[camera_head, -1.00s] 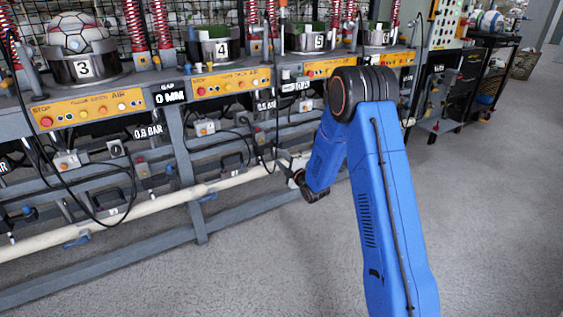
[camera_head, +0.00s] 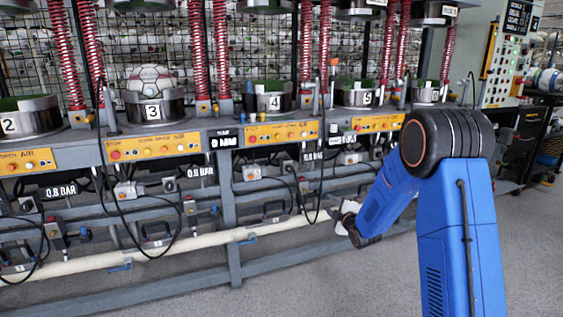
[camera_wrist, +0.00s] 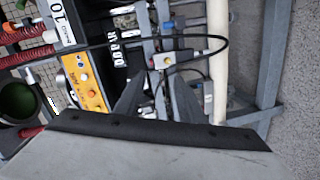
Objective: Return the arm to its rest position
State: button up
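My blue arm (camera_head: 455,220) stands at the right of the head view, bent at a black elbow joint, with its forearm reaching down and away toward the press bench. My gripper (camera_head: 346,212) is small and partly hidden beyond the black wrist joint, in front of the bench's lower frame. In the wrist view my gripper (camera_wrist: 162,82) shows two grey fingers standing apart with nothing held between them. Whether the fingers touch the bench frame cannot be told.
The press bench (camera_head: 232,262) runs across the view with numbered cups, orange control panels and red springs. A white and red ball (camera_head: 150,77) sits in cup 3 (camera_head: 154,108). A pale pipe (camera_head: 190,243) runs low along it. Grey floor at the front is clear.

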jog(key=s+d+r+m+g+h, duration=0.25)
jog(key=s+r+m, duration=0.3)
jog(key=s, duration=0.65)
jog(key=s+d+r+m+g+h, duration=0.2)
jog(key=s+d+r+m+g, duration=0.15)
jog(key=s+r, duration=0.6)
jog(key=s+f+m+g, duration=0.2)
jog(key=s+m, duration=0.2)
jog(key=s, duration=1.5)
jog(key=s+f+m+g, duration=0.1)
jog(key=s+m+g, duration=0.2)
jog(key=s, duration=1.6)
jog(key=shift+s+a+f+m, duration=0.15)
jog(key=shift+s+f+m, duration=0.2)
jog(key=shift+m, duration=0.35)
